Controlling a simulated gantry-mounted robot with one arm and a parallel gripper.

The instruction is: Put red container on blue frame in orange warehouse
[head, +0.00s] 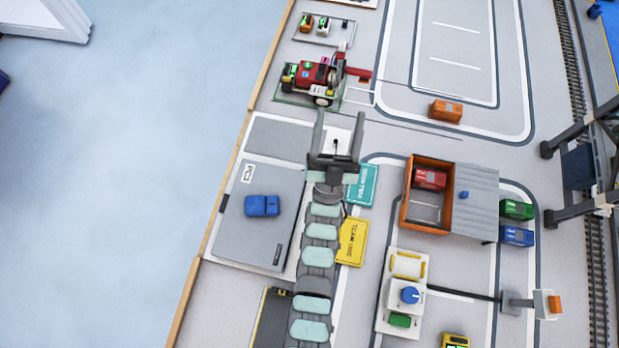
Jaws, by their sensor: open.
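The orange warehouse (405,215) stands right of centre, with its open bay facing up and a grey sliding roof (478,205) over its right part. A small red object (430,179), possibly the red container, sits in the upper part of the bay. Below it is a bare grey floor with a pale outline. I cannot make out a blue frame in the warehouse; the roof may hide it. My gripper (338,117) is open and empty, left of the warehouse and apart from it, its two fingers pointing up the picture.
A red crane truck (318,74) stands above my gripper. An orange vehicle (445,111) is on the road. Green (516,208) and blue (517,236) containers sit right of the warehouse. A small crane (395,315) stands below. A blue car (262,205) sits left. A dark gantry (580,165) stands at right.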

